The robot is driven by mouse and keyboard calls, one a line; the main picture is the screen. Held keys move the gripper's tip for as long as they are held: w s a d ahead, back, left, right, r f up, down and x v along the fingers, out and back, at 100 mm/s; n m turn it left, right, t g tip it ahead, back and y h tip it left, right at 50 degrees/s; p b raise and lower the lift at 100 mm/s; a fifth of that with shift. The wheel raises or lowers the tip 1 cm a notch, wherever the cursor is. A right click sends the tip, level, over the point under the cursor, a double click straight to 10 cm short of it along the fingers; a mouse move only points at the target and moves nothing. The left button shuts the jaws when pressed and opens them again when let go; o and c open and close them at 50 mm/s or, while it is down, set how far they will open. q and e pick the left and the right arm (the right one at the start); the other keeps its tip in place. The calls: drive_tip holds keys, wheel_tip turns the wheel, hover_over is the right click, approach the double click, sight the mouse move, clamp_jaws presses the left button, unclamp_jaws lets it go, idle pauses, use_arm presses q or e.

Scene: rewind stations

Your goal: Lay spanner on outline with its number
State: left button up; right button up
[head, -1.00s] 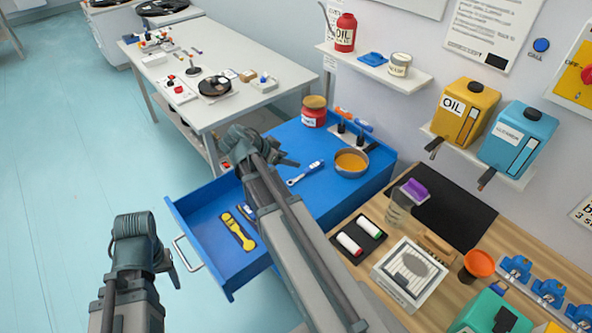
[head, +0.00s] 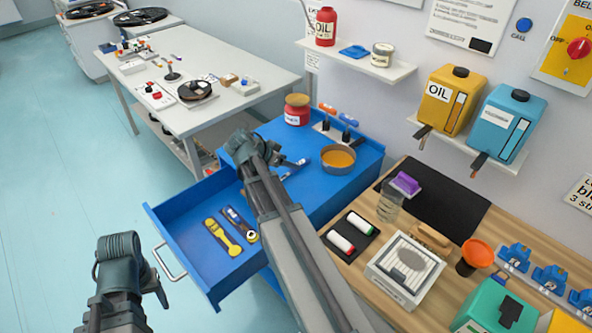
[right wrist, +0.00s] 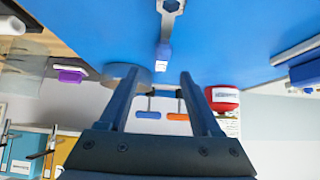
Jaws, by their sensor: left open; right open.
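The spanner (head: 296,167) lies on the blue cabinet top (head: 318,198), partly hidden by my right gripper in the head view. In the right wrist view its silver open end and shaft (right wrist: 169,12) and blue handle (right wrist: 163,54) lie beyond the fingertips. My right gripper (head: 274,150) is open and empty close to the spanner; its fingers (right wrist: 156,76) are well apart. In the open blue drawer are a yellow spanner shape (head: 222,238) and a darker blue shape with yellow (head: 238,222); their numbers are unreadable. My left gripper (head: 152,282) is open and empty, left of the drawer.
A pan of orange liquid (head: 338,159), a red jar (head: 297,110) and a rack of colored-handled tools (head: 334,128) stand on the cabinet top. The drawer's rim (head: 180,270) juts out to the left. A wooden bench (head: 440,225) with several items adjoins on the right.

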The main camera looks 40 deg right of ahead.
sight(292, 171)
drive_tip(key=b+x, duration=0.2)
drive_tip(key=x, duration=0.1)
drive_tip(key=b+x, duration=0.1)
drive_tip(key=shift+w+a+f+b, duration=0.15)
drive_tip(key=shift+f+b, duration=0.15)
drive_tip(key=shift+f, duration=0.25)
drive_tip(key=shift+d+f, duration=0.2)
drive_tip(key=shift+d, duration=0.05)
drive_tip(key=shift+r, duration=0.15)
drive_tip(key=shift+c, duration=0.3)
clamp_jaws()
